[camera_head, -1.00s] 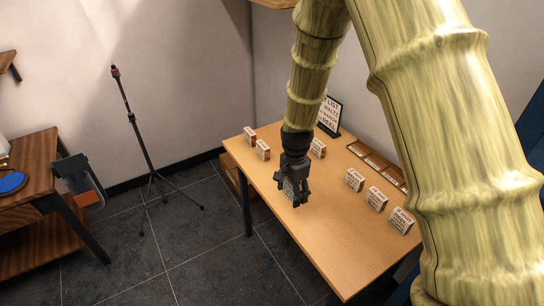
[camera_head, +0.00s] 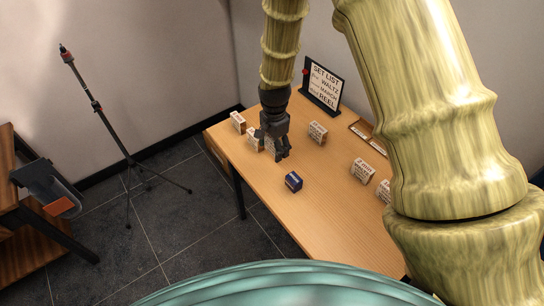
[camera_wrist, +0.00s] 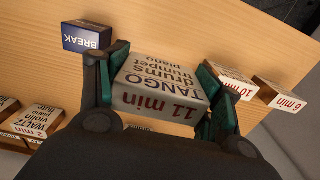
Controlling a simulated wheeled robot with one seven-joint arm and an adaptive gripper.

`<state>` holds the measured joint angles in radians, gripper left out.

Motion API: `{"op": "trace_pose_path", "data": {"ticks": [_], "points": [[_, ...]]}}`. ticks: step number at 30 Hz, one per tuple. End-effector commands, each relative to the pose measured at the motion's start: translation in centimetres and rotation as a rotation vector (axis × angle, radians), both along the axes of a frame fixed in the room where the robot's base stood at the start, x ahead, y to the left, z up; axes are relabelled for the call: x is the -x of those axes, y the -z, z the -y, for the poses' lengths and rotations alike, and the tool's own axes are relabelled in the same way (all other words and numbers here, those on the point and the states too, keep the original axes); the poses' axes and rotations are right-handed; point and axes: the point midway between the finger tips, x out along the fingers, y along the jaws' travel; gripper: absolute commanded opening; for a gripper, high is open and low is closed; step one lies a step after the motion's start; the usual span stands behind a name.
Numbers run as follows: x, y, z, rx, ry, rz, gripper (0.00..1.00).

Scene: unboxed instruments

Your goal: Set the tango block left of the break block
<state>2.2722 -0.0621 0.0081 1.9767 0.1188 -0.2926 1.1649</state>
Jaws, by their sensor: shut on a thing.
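The tango block (camera_wrist: 160,85), pale with dark "TANGO" and a red "11 min", is between the fingers of my gripper (camera_wrist: 163,92) in the wrist view. The gripper is shut on it. In the head view my gripper (camera_head: 274,150) is over the left part of the table and mostly hides the block. I cannot tell whether the block touches the table. The break block (camera_head: 293,181), small and dark blue, stands on the table nearer the front edge, apart from my gripper. The break block also shows at upper left in the wrist view (camera_wrist: 86,37).
Two pale blocks (camera_head: 238,122) (camera_head: 254,138) stand close left of my gripper. Another block (camera_head: 317,132) stands to its right, with more (camera_head: 362,171) farther right. A set list sign (camera_head: 322,87) and a wooden tray (camera_head: 370,137) are at the back. Bare wood surrounds the break block.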

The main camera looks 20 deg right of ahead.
Motion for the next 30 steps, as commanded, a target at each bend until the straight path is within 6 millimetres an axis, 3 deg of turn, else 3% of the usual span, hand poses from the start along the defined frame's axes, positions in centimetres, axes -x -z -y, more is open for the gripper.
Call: {"op": "trace_pose_path", "data": {"ticks": [5,13,21,30], "points": [[-0.4,2.2,-0.1,-0.001,-0.001,-0.004,0.41],[-0.4,3.5,-0.1,0.0,-0.003,-0.005,0.41],[-0.4,6.3,-0.2,0.0,-0.003,-0.005,0.41],[-0.5,7.1,-0.2,0.0,-0.004,-0.003,0.41]]}}
